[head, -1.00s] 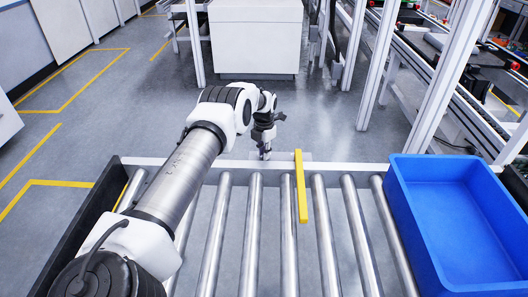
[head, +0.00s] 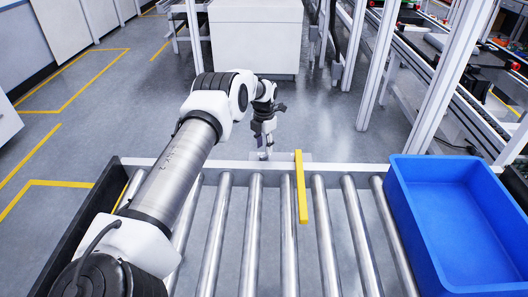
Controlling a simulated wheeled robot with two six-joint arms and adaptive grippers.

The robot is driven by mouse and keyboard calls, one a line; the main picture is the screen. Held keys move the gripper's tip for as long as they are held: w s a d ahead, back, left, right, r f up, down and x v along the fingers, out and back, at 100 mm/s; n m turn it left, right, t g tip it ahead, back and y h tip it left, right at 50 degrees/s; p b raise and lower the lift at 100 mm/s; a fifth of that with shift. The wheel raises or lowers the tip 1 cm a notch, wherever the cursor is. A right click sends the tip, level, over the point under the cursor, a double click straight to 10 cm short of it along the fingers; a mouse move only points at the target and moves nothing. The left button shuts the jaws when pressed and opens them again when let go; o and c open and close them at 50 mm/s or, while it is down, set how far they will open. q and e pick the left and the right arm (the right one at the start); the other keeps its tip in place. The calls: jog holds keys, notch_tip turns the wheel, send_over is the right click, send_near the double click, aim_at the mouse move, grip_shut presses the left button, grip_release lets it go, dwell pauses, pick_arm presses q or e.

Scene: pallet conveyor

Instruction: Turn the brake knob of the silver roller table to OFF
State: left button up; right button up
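The silver roller table (head: 255,230) fills the lower middle of the head view, with several bare metal rollers and a pale far rail. My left gripper (head: 265,154) points down at the far rail, left of a yellow bar (head: 301,187). A light grey plate (head: 291,156) shows at the rail just right of the fingertips. The brake knob cannot be made out; the gripper or the rail may hide it. The fingers are small, and I cannot tell whether they are open, shut or touching anything. My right gripper is not in view.
A blue bin (head: 405,205) stands at the right end of the rollers. A black side wall (head: 82,225) edges the table on the left. White posts and another conveyor stand at the far right.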

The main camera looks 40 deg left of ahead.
aim_at(264, 155)
pick_arm(q)
notch_tip(264, 155, up, 8)
jog(key=shift+f, duration=0.1)
dwell(0.5)
